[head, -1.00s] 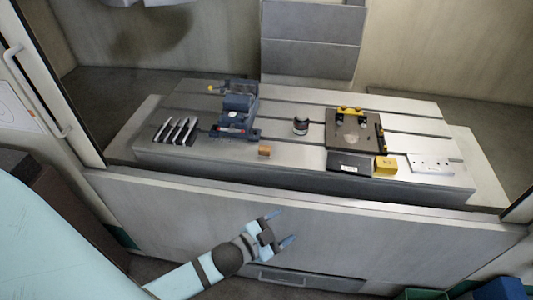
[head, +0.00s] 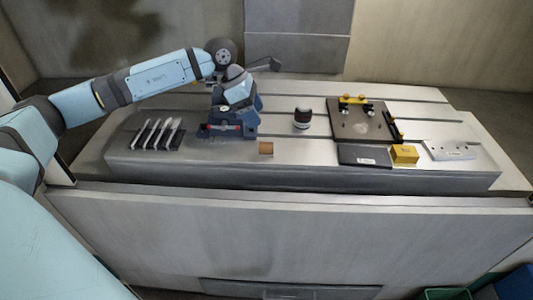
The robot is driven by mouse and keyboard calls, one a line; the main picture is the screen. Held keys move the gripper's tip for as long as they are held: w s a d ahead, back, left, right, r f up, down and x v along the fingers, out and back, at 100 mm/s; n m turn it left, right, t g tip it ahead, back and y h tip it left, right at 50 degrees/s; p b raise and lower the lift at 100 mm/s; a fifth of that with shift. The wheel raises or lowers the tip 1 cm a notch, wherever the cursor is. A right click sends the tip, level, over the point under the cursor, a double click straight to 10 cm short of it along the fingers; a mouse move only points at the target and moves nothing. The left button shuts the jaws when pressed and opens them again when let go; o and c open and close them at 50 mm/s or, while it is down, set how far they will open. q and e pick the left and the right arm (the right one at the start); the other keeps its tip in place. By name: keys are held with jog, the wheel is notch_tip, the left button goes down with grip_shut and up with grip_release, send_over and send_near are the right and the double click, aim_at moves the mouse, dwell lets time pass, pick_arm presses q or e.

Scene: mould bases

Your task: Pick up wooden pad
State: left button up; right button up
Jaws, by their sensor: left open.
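The wooden pad (head: 266,149) is a small brown block in the head view. It lies near the front edge of the slotted metal table (head: 290,171), right of the blue vise. My left gripper (head: 268,65) is behind and above the vise, over the far side of the table and well apart from the pad. It is open, though its fingers show small and edge-on. My right gripper is out of view.
The blue vise (head: 229,128) stands between my left arm and the pad. Dark slim tools (head: 158,136) lie at left. A dark cylinder (head: 302,120), fixture plate (head: 354,124), black box (head: 362,156), yellow block (head: 404,155) and white plate (head: 452,150) are at right.

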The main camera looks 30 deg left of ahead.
aim_at(266, 144)
pick_arm(q)
jog(key=shift+y, duration=0.5)
jog(key=x, duration=0.2)
jog(key=a+x, duration=0.1)
jog(key=x, duration=0.4)
jog(key=shift+w+a+f, duration=0.2)
jog(key=shift+w+f, duration=0.1)
jog(key=shift+f, duration=0.05)
jog(key=x, duration=0.3)
jog(key=p+x, duration=0.1)
jog(key=shift+s+f, duration=0.3)
jog(key=shift+f, duration=0.05)
jog(key=shift+w+f, duration=0.15)
jog(key=shift+f, duration=0.25)
jog(key=c, duration=1)
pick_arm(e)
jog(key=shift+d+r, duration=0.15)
pick_arm(q)
jog(key=shift+r, duration=0.1)
